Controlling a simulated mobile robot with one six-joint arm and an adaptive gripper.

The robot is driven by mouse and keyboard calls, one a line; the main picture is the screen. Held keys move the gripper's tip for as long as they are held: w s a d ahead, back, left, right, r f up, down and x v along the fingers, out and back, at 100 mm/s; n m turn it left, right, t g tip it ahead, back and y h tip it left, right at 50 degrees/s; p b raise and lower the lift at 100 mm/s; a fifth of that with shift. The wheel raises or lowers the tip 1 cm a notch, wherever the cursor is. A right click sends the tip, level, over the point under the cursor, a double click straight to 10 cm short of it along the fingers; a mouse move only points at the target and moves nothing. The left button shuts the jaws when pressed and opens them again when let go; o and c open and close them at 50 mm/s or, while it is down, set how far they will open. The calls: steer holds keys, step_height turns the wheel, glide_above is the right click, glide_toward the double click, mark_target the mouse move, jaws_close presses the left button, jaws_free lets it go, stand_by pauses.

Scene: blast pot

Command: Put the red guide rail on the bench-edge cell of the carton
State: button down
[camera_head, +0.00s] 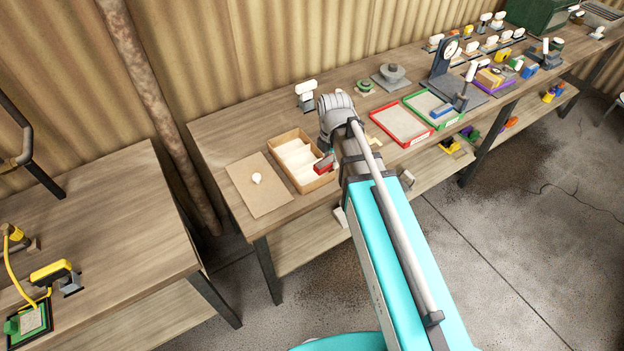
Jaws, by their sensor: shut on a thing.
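The open cardboard carton (278,168) stands near the left end of the bench, with pale cells inside. The red guide rail (323,164) shows as a short red piece at the carton's right side, close to its bench-edge end. My gripper (332,158) is shut on the red guide rail, with its fingers mostly hidden behind my arm. The rail appears over or beside the carton's right wall; its height above the cells cannot be told. My arm hides part of the rail.
A flat brown sheet (251,196) with a small white knob (256,178) lies left of the carton. A red-framed tray (381,126) and a green-framed tray (455,117) lie to the right. A white-topped stand (306,90) is behind the carton.

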steer(key=s+d+m, duration=0.1)
steer(key=s+d, duration=0.3)
steer(key=shift+s+d+f, duration=0.15)
steer(key=shift+s+d, duration=0.1)
steer(key=shift+d, duration=0.15)
steer(key=b, duration=0.9)
glide_above(312, 179)
steer(key=f, duration=0.9)
steer(key=shift+s+d, duration=0.2)
steer(key=shift+d, duration=0.15)
steer(key=shift+f, duration=0.1)
steer(key=shift+w+a+f+b, duration=0.3)
steer(key=shift+f+b, duration=0.15)
steer(key=shift+b, duration=0.25)
steer(key=shift+f+b, duration=1.45)
steer(key=shift+f, duration=0.05)
